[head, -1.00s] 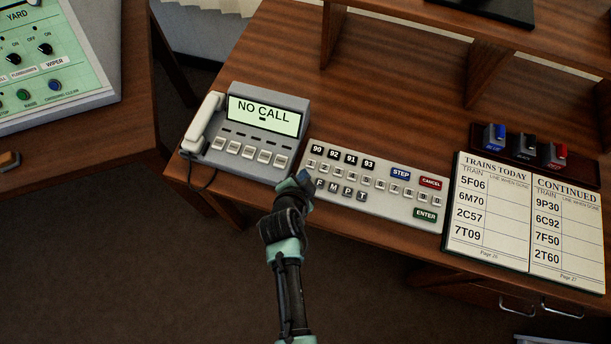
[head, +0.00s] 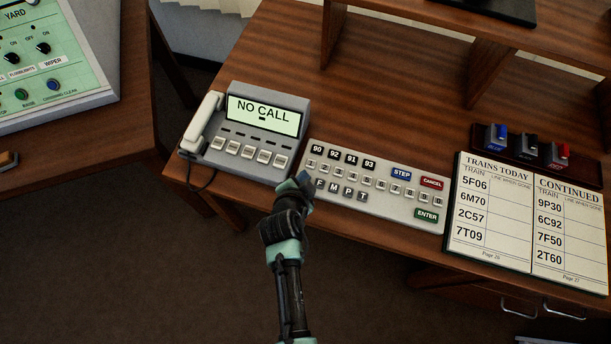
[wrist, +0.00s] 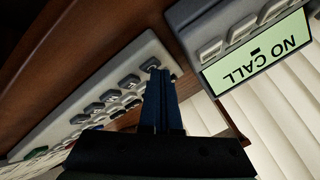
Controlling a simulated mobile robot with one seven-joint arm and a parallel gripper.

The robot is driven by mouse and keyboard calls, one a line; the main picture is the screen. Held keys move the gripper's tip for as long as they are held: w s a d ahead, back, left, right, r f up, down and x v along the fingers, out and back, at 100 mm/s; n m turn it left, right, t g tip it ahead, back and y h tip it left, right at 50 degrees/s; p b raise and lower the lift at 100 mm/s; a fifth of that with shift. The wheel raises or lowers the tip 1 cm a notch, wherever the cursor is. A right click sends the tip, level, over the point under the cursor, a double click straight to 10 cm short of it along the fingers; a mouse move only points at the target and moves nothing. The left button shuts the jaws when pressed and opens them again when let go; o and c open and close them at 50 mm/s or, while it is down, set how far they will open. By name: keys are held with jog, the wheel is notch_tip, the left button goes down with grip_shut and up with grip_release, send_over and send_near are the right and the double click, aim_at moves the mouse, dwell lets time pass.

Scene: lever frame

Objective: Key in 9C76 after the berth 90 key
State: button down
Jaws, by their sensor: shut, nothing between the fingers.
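The grey keypad (head: 405,206) lies on the desk, tilted down to the right. Its top row has black keys, among them the berth 90 key (head: 317,149). Number keys run below, then letter keys, with F, M, P and T readable. A blue STEP key (head: 401,174), a red CANCEL key (head: 431,183) and a green ENTER key (head: 426,216) are at the right. My gripper (head: 304,179) is shut and empty at the keypad's lower left corner, covering part of the letter row's left end. In the wrist view, its fingertips (wrist: 160,73) are by an end key; contact is unclear.
A grey telephone (head: 250,132) reading NO CALL stands just left of the keypad. An open train book (head: 489,236) lies to its right, below blue, black and red stamps (head: 524,147). A wooden shelf (head: 470,42) stands behind. Bare desk lies between keypad and shelf.

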jog(key=shift+r+p, duration=0.6)
jog(key=shift+r, duration=0.15)
jog(key=v, duration=1.3)
dwell(2.3)
